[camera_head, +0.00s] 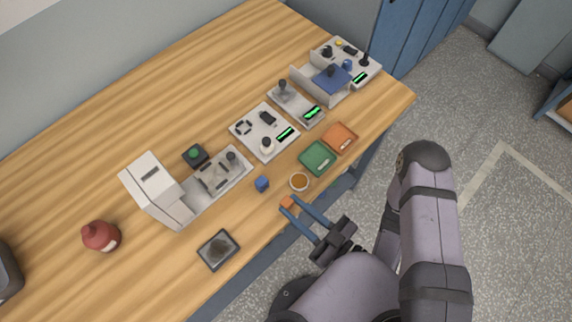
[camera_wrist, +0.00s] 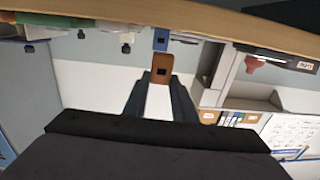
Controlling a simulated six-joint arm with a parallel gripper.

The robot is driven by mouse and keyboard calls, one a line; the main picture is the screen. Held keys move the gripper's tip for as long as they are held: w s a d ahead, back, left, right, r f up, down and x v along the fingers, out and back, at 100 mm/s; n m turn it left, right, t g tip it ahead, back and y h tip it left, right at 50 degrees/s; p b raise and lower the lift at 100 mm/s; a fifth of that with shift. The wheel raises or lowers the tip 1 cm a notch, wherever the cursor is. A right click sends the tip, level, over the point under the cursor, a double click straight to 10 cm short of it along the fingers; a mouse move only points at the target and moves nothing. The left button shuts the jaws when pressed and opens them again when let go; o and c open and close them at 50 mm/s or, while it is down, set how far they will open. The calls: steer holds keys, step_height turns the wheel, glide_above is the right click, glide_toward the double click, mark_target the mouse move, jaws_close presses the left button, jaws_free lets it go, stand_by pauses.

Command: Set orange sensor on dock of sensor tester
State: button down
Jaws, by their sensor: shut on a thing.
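My gripper (camera_head: 291,203) has blue fingers and is shut on the orange sensor (camera_head: 287,202), a small block, at the table's front edge. In the wrist view the orange sensor (camera_wrist: 161,62) sits between the fingertips, with a dark square on its face. A similar blue block (camera_head: 262,184) stands on the table just behind it; it also shows in the wrist view (camera_wrist: 161,40). Several grey-white devices line the table. I cannot tell which is the sensor tester; one flat panel (camera_head: 252,137) has a green display, knobs and dark fittings.
The back of the table is clear.

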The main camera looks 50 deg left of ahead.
mark_target(290, 209)
steer(key=shift+a, duration=0.4)
steer(key=shift+s+a, duration=0.1)
steer(key=shift+a, duration=0.55)
steer(key=shift+a+f+b, duration=0.3)
steer(key=shift+f+b, duration=0.25)
steer(key=shift+f, duration=0.05)
steer(key=shift+a+f+b, duration=0.25)
steer(key=shift+f+b, duration=0.3)
steer(key=shift+f, duration=0.05)
steer(key=shift+f+b, duration=0.3)
steer(key=shift+f, duration=0.05)
steer(key=shift+f, duration=0.1)
steer(key=shift+f, duration=0.15)
steer(key=c, duration=1.5)
jaws_free()
steer(key=shift+o, duration=0.2)
